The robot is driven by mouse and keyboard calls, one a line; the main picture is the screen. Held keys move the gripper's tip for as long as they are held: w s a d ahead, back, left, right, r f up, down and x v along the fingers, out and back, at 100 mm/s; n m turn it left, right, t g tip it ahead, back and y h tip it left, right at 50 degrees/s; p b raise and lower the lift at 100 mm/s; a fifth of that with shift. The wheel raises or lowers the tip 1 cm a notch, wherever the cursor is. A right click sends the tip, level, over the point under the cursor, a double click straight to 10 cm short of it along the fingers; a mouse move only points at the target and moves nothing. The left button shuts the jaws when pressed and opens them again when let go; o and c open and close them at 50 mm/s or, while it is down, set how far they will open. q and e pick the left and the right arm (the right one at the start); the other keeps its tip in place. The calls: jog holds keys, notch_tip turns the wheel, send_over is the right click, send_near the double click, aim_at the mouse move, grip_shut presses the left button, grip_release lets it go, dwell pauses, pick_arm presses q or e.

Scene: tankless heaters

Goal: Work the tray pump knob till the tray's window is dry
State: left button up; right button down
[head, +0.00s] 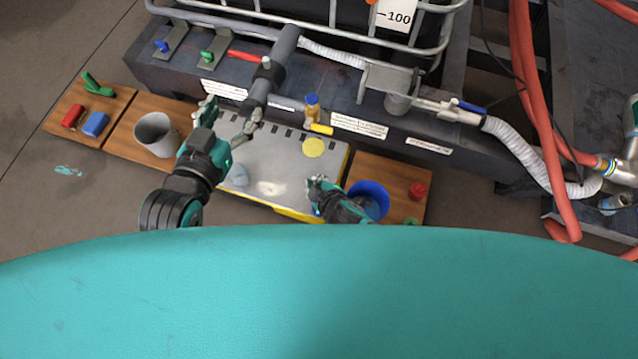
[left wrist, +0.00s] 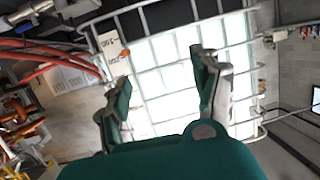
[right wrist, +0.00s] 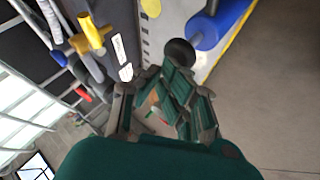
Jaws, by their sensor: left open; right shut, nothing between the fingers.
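The grey tray (head: 275,160) with a yellow front edge lies on the floor below the dark sump ledge. A round yellow disc (head: 313,147) sits at its back right, and a pale patch shows on its surface; I cannot tell which part is the window. My right gripper (head: 318,182) is shut and empty over the tray's right end. In the right wrist view a dark round knob (right wrist: 180,52) shows just beyond its fingertips; I cannot tell if they touch. My left gripper (head: 232,114) is open and empty above the tray's left part, beside a grey pipe (head: 273,70).
A blue bucket (head: 370,198) stands right of the tray, close to my right gripper. A grey bucket (head: 155,133) stands left. A caged tank (left wrist: 170,75) fills the left wrist view.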

jog(key=shift+r+p, duration=0.35)
jog(key=shift+r, duration=0.2)
jog(key=shift+r+p, duration=0.2)
jog(key=shift+p, duration=0.2)
pick_arm(q)
jog(key=s+a+f+g+y, duration=0.1)
jog(key=s+a+f+g, duration=0.1)
jog(key=s+f+g, duration=0.3)
jog(key=shift+s+a+f, duration=0.3)
jog(key=shift+s+f, duration=0.2)
jog(key=shift+f, duration=0.55)
pick_arm(e)
jog(key=shift+r, duration=0.15)
